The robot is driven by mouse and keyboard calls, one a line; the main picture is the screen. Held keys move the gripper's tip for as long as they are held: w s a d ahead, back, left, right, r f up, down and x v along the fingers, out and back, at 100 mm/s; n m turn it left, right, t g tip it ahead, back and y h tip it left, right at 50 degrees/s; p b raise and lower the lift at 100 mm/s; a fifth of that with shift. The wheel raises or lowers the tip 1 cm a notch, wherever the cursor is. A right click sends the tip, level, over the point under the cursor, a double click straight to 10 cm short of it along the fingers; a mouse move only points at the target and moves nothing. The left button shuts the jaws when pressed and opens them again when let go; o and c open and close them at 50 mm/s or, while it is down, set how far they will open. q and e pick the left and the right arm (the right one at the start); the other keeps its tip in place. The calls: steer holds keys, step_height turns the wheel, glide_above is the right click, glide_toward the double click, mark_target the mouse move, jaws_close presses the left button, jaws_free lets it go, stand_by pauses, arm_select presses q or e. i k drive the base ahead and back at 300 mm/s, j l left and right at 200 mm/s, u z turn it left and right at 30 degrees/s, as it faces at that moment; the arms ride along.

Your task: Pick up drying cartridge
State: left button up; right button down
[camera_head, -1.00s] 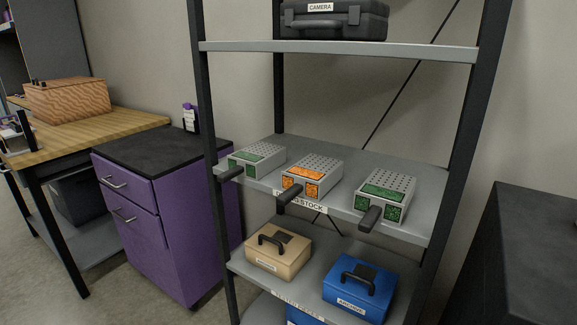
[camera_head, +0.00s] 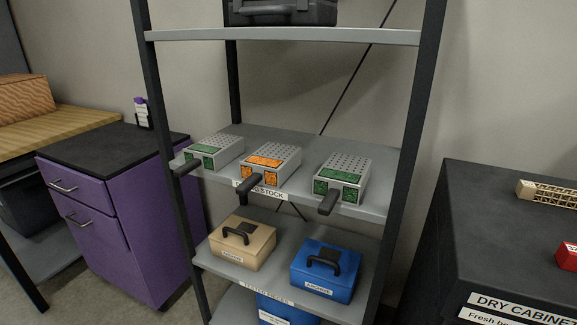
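Three perforated grey cartridges with dark handles pointing toward me stand on the middle shelf (camera_head: 378,190) of a metal rack. The left cartridge (camera_head: 222,147) has green panels. The middle cartridge (camera_head: 284,158) has orange panels. The right cartridge (camera_head: 350,166) has green panels. Their handles reach past the shelf's front edge. The shelf label ends in "STOCK" and is partly covered by the middle handle. Neither of my grippers shows in the head view.
A tan case (camera_head: 243,243) and a blue "ARCHIVE" case (camera_head: 325,270) sit on the shelf below. A black case (camera_head: 282,12) is above. A purple cabinet (camera_head: 150,240) stands left. A black "DRY CABINET" (camera_head: 500,235) stands right, with a beige lattice piece (camera_head: 550,194) and red object (camera_head: 570,256) on top.

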mark_target(270, 165)
steer(key=k+l+z, duration=0.5)
steer(key=l+z, duration=0.15)
steer(key=k+l+z, duration=0.15)
steer(key=l+z, duration=0.15)
